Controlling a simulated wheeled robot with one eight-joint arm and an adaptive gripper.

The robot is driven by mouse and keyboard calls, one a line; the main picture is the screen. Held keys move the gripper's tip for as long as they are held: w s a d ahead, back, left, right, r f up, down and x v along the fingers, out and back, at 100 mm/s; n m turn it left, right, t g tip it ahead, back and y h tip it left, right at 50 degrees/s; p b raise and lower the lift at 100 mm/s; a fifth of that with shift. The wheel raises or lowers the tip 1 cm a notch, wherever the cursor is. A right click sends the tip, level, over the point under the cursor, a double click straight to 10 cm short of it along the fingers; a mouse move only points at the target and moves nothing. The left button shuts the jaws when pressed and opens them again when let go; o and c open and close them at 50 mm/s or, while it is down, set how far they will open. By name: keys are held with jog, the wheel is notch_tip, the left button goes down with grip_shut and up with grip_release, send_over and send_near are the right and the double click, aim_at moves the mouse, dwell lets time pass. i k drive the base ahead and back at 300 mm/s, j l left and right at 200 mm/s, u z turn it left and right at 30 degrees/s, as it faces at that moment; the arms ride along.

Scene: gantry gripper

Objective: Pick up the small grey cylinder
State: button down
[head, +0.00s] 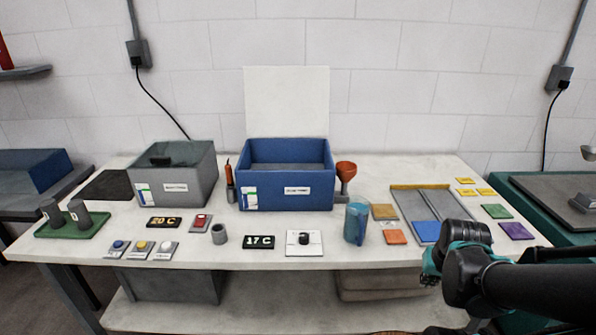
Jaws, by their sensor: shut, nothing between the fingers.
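A small grey cylinder (220,234) stands upright near the front of the white table, left of a black "17 C" display. Its top looks dark and may be hollow. Two darker grey cylinders, a left one (50,211) and a right one (79,212), are on a green tray (98,226) at the table's far left. My gripper (430,268), with teal parts, is at the front right edge of the table, far to the right of all these cylinders. It is shut and empty.
A blue mug (356,222) and an orange tile (395,237) lie between my gripper and the small grey cylinder. The "17 C" display (259,242) and a white panel with a black knob (304,243) are closer to it. A blue bin (286,202) stands behind.

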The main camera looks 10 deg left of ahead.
aim_at(77, 207)
jog(key=u, duration=2.25)
jog(key=i+j, duration=0.1)
